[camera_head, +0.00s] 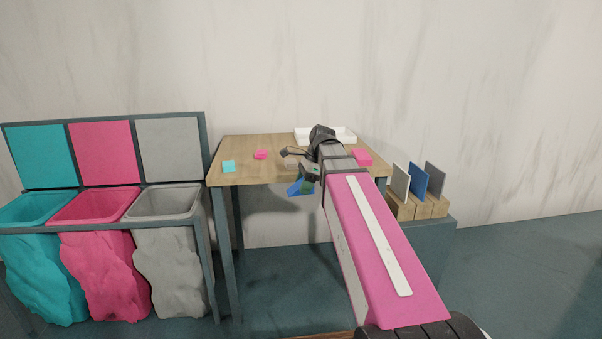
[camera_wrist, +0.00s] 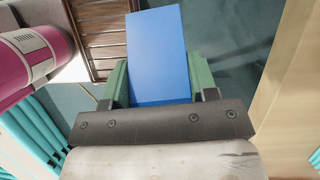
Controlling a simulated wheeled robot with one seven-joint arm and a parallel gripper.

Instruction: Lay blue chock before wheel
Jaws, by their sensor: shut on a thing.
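The blue chock (camera_wrist: 158,55) shows in the wrist view as a flat blue face between the two green fingers of my gripper (camera_wrist: 160,82). My gripper is shut on it. In the head view the blue chock (camera_head: 298,187) hangs in the air at the front edge of the wooden table (camera_head: 250,176), a little below the table top. My gripper (camera_head: 308,178) is partly hidden by my pink arm there. I cannot make out a wheel in either view.
Teal (camera_head: 229,166) and pink (camera_head: 261,154) pieces and a white tray (camera_head: 345,135) are on the table. Bins (camera_head: 100,205) stand left. A rack of upright panels (camera_head: 417,205) stands right. A brown slatted thing (camera_wrist: 100,35) lies below my gripper. Floor is open under the table.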

